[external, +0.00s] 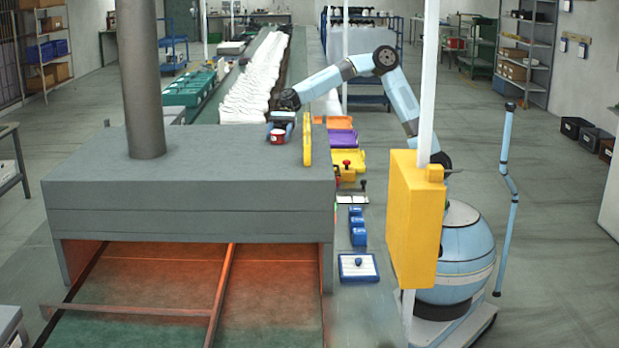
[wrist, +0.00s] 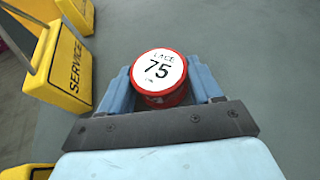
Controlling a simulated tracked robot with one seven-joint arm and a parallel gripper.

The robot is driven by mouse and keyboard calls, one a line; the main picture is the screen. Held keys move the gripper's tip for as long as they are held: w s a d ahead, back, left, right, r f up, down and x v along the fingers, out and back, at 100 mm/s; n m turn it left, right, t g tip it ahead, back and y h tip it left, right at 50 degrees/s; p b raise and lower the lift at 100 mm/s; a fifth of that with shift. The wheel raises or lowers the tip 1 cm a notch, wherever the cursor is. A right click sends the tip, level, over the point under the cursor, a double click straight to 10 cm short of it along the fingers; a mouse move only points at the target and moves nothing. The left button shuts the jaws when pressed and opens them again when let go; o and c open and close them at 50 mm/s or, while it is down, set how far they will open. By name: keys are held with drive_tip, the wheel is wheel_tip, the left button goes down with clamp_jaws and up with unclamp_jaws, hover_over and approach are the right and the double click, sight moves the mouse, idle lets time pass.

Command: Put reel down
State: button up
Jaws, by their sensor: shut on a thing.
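The reel (wrist: 158,72) is a short red cylinder with a white top label reading "LACE 75". My gripper (wrist: 161,82) is shut on it, with one blue finger on each side. In the external view the reel (external: 277,137) is at the far right part of the grey machine's flat top (external: 190,165), with my gripper (external: 281,126) around it. The reel looks upright. I cannot tell whether its underside touches the grey top, as its base is hidden in the wrist view.
A yellow upright piece (external: 307,138) stands close to the right of the reel; yellow "SERVICE" parts (wrist: 72,65) show left in the wrist view. Orange, purple and yellow trays (external: 341,137) lie beyond the machine's right edge. The grey top left of the reel is mostly clear, except a thick post (external: 143,80).

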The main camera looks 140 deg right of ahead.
drive_tip(key=o, duration=1.1)
drive_tip(key=shift+f, duration=0.1)
drive_tip(key=shift+c, duration=0.2)
drive_tip(key=v, duration=1.2)
